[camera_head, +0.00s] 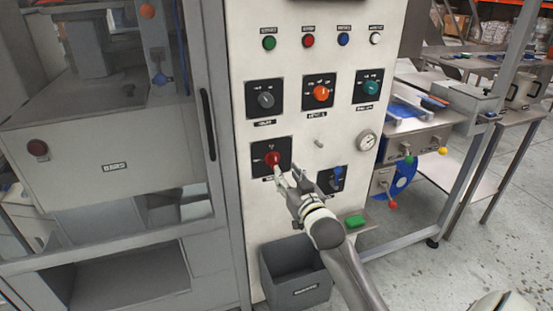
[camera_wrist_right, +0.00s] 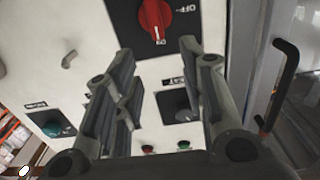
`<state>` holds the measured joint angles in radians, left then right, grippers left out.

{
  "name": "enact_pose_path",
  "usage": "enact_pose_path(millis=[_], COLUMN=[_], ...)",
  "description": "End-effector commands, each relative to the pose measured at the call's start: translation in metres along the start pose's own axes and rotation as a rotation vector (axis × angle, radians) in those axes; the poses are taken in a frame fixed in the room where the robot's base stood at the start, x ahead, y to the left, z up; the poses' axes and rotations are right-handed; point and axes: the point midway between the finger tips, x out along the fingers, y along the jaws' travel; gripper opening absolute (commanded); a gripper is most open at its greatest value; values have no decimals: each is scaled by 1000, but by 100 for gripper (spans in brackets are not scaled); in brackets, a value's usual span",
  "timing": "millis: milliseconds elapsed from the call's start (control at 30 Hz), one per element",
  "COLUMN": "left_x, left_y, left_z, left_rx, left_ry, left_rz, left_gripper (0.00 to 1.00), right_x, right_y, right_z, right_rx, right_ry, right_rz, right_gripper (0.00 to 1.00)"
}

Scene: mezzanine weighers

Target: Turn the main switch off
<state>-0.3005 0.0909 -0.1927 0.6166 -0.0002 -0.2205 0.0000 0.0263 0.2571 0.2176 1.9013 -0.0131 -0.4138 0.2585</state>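The main switch is a red rotary knob (camera_head: 272,158) on a black plate at the lower left of the white panel. In the right wrist view, the red knob (camera_wrist_right: 155,17) is at the top, outside the fingers. Its white mark points at the ON label, with OFF to one side. My right gripper (camera_head: 286,178) is just below and right of the knob in the head view; contact cannot be told there. Its two fingers (camera_wrist_right: 160,75) are spread apart in the wrist view with nothing held between them. My left gripper is not in view.
The panel also carries a grey knob (camera_head: 266,99), an orange knob (camera_head: 320,92), a teal knob (camera_head: 371,88), a blue switch (camera_head: 337,175) and a gauge (camera_head: 366,140). A grey bin (camera_head: 296,291) stands below. A cabinet with a black handle (camera_head: 208,124) is at left.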

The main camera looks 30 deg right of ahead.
Motion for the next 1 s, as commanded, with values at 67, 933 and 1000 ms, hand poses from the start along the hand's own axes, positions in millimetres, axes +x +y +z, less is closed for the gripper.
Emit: enact_pose_path(millis=[67,933,1000], left_x=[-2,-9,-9], left_y=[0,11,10], left_z=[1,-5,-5], left_rx=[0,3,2], left_ry=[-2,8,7], left_rz=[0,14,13], left_gripper=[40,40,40], right_x=[14,94,94], right_y=[0,0,0], right_z=[-2,1,1], right_rx=[0,-2,-2], right_ry=[1,-1,-1], right_rz=[1,-1,-1], right_gripper=[38,38,38])
